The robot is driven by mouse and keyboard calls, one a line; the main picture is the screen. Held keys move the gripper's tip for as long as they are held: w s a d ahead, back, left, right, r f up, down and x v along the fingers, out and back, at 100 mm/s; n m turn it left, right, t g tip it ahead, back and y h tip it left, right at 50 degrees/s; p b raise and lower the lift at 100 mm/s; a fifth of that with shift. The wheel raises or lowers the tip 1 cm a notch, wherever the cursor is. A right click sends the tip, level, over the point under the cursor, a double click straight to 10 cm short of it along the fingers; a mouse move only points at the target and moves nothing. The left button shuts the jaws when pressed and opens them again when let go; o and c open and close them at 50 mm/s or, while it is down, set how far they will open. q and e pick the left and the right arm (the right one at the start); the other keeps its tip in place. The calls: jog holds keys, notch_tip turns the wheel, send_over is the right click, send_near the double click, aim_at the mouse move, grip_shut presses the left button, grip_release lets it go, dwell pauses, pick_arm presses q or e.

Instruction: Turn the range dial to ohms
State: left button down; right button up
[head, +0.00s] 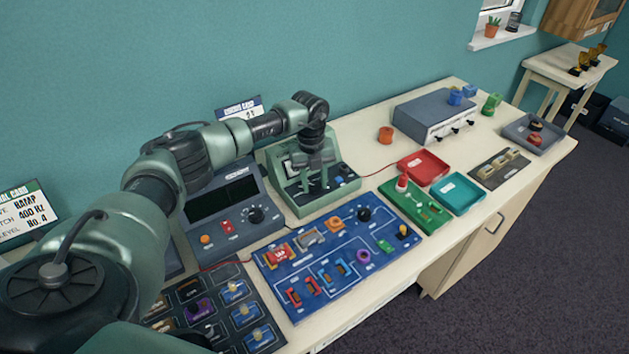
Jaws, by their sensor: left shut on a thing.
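The green meter (325,200) stands at the back of the bench, with a pale display partly covered by my arm. My left gripper (314,184) points down over the meter's front panel. It is shut on what appears to be the range dial, which is mostly hidden between the fingers. The dial's pointer and the range markings are too small and covered to read. My right gripper is not in view.
A grey-blue unit (228,205) with a dark display stands left of the meter. A blue circuit board (325,285) lies in front. A red tray (424,167) and a teal tray (457,193) lie to the right. A red wire leads from the meter's right side.

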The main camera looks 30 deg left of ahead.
aim_at(313, 185)
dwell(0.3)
pick_arm(q)
jog(key=c, duration=0.9)
grip_release()
jog(key=shift+c, duration=0.2)
jog(key=shift+r, duration=0.1)
notch_tip(313, 185, up, 7)
jog(key=shift+s+a+f+b, duration=0.1)
jog(key=shift+a+b, duration=0.05)
jog(key=shift+b, duration=1)
jog(key=shift+r, duration=0.45)
jog(key=shift+s+f, duration=0.1)
